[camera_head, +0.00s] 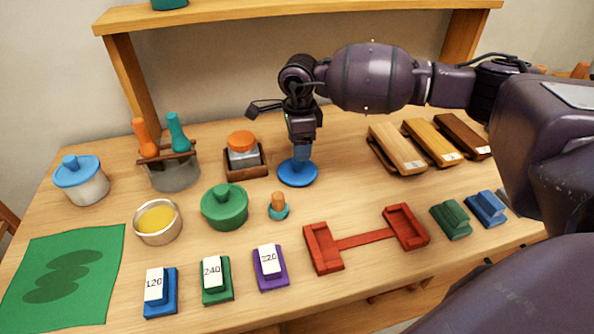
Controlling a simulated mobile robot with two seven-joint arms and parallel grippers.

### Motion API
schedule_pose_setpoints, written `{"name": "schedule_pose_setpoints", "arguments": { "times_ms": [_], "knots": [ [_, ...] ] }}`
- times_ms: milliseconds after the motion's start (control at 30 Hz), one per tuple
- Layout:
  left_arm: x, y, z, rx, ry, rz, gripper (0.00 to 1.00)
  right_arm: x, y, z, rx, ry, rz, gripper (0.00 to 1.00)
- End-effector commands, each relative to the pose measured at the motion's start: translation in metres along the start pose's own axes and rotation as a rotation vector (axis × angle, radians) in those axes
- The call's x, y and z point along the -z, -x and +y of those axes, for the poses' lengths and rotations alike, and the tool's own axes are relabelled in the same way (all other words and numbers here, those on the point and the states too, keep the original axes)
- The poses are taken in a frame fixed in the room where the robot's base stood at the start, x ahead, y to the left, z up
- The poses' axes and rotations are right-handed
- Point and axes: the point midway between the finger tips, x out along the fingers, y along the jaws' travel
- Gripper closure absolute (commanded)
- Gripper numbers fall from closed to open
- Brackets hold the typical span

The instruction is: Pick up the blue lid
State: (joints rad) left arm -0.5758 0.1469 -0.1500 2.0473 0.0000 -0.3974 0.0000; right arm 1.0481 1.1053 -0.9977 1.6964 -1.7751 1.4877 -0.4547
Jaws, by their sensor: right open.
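Another blue lid (78,168) with a knob sits on a pale jar (88,188) at the far left. My left gripper is not in view.
An orange-topped jar (241,141) in a wooden holder stands close left of the lid. A green lidded pot (225,207) and small teal-based knob (278,206) are in front. Wooden blocks (396,148) stand right. A red double-ended holder (365,238) lies nearer the front.

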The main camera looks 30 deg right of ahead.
Motion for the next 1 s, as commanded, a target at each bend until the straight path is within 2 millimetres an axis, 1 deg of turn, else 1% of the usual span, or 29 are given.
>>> {"name": "schedule_pose_setpoints", "arguments": {
  "times_ms": [167, 267, 400, 500, 600, 767, 1000],
  "knots": [
    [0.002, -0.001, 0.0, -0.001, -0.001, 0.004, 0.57, -0.001, -0.009, 0.0, 0.001, 0.0, -0.001, 0.38],
    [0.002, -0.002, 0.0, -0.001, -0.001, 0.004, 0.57, -0.003, -0.021, 0.0, 0.0, 0.001, -0.001, 0.38],
    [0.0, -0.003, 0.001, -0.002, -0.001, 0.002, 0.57, -0.004, -0.042, 0.0, -0.001, -0.001, -0.001, 0.38],
    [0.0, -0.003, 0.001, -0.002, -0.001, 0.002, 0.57, -0.004, -0.052, 0.0, -0.001, 0.0, -0.001, 0.38],
    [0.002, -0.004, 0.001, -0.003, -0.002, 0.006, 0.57, -0.004, -0.054, 0.0, 0.001, 0.0, -0.002, 0.38],
    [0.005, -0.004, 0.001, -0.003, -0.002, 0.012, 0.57, -0.004, -0.054, 0.0, 0.002, 0.0, -0.002, 0.38],
    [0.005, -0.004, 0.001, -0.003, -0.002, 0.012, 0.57, -0.004, -0.053, 0.0, 0.002, 0.0, -0.002, 0.75]
  ]
}}
